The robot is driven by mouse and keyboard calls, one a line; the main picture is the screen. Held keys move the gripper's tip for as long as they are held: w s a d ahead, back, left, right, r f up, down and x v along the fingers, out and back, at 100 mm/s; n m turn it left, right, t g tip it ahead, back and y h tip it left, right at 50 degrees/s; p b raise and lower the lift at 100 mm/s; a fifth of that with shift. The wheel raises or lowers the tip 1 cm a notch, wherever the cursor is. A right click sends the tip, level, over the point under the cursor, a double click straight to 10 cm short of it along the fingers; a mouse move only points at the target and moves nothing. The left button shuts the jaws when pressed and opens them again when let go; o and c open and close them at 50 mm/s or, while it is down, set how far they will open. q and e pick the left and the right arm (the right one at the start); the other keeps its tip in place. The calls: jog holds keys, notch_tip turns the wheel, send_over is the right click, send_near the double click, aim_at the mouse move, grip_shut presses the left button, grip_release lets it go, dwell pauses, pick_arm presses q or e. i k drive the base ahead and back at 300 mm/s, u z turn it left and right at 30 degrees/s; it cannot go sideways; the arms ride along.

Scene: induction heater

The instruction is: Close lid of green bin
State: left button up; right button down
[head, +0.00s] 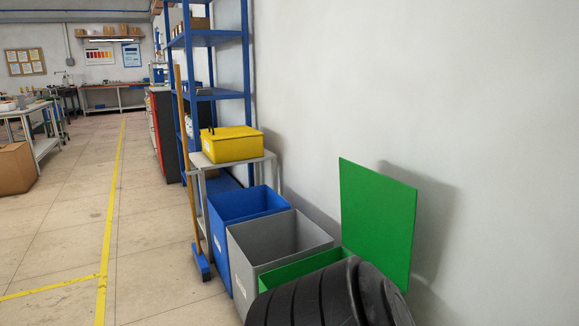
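The green bin (296,269) stands at the lower right by the wall, at the near end of a row of bins. Its green lid (377,214) stands upright, swung open against the wall side. A dark, ribbed black part, which looks like my own, covers most of the bin's front and part of its opening. The bin's inside is mostly hidden. Neither of my grippers can be seen.
An open grey bin (247,262) and an open blue bin (223,221) stand beyond the green one. A broom (191,170) leans by a small table with a yellow box (232,144).

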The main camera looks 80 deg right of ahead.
aim_at(378, 211)
jog(key=z, duration=2)
